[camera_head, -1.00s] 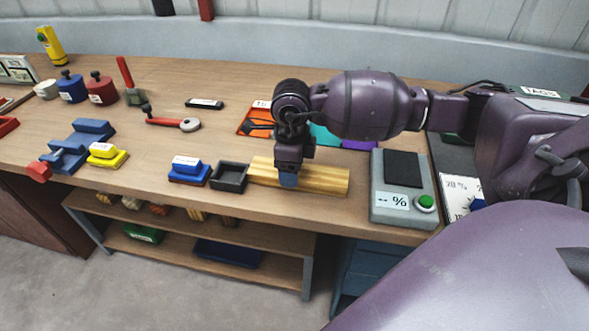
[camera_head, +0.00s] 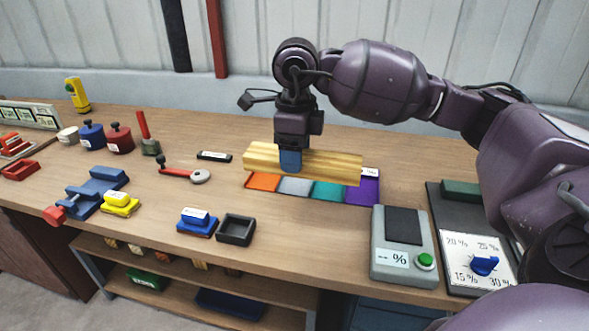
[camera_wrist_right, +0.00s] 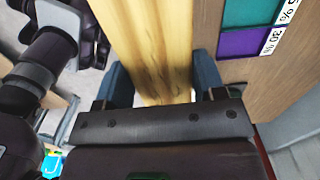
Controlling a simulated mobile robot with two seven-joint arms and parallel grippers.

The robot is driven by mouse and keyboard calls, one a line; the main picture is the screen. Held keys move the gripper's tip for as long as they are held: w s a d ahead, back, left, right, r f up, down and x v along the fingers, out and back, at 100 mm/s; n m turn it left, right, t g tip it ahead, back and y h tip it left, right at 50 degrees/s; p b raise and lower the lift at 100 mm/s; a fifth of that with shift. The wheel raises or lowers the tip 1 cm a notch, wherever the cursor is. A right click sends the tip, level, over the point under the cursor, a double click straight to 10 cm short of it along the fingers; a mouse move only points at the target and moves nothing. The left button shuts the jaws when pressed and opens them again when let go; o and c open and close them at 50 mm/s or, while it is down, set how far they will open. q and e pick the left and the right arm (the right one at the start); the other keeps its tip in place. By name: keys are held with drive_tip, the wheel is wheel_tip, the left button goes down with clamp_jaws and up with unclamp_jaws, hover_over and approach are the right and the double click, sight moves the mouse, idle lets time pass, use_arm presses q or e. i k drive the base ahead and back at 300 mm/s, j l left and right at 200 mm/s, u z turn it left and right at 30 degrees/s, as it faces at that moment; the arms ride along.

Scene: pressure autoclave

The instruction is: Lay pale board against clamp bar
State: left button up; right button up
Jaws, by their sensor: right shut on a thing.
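The pale board (camera_head: 331,167) is a long yellowish wooden piece with darker grain. In the right wrist view the board (camera_wrist_right: 155,45) runs between the two blue fingers (camera_wrist_right: 160,84). A blue clamp-like fixture (camera_head: 95,190) with a red knob sits at the left of the bench, well apart from the board. I cannot tell for certain which part is the clamp bar. My left gripper is not in view.
A grey meter (camera_head: 404,262) with a green button stands at the right front, beside a dial panel (camera_head: 468,275). A black tray (camera_head: 236,230) and a blue block (camera_head: 197,223) lie near the front edge. A red-handled tool (camera_head: 180,174) lies left of the board.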

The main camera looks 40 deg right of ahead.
sight(208, 167)
drive_tip(key=i+j+z, duration=0.3)
drive_tip(key=i+j, duration=0.4)
drive_tip(key=i, duration=0.15)
drive_tip(key=i+j+z, duration=0.3)
drive_tip(key=i+j, duration=0.45)
drive_tip(key=j, duration=0.15)
